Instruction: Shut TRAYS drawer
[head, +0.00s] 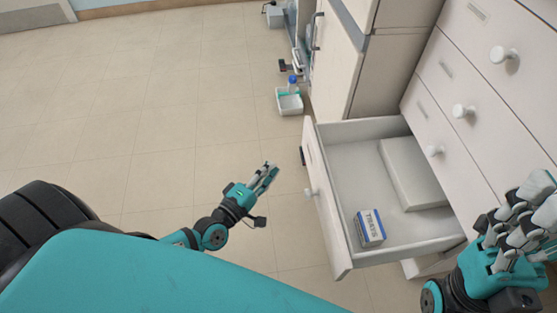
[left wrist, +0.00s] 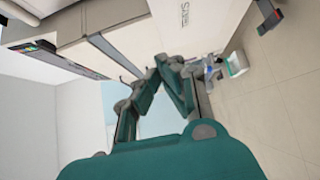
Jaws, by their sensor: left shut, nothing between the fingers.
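The open drawer (head: 335,229) is pulled well out of the white cabinet in the head view, with a round white knob (head: 311,192) on its front. Inside it is a small blue and white box marked TRAYS (head: 370,228). My left gripper (head: 271,171) is shut and empty, to the left of the drawer front and apart from the knob. Its fingers also show in the left wrist view (left wrist: 160,72). My right gripper (head: 520,207) is at the right edge, by the cabinet; whether it is open or shut is unclear.
A pale block (head: 410,173) lies in the drawer's back part. Other drawers (head: 462,110) above are shut. A white tub (head: 289,103) with a blue-capped bottle stands beyond the drawer. The tiled floor (head: 150,110) to the left is clear.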

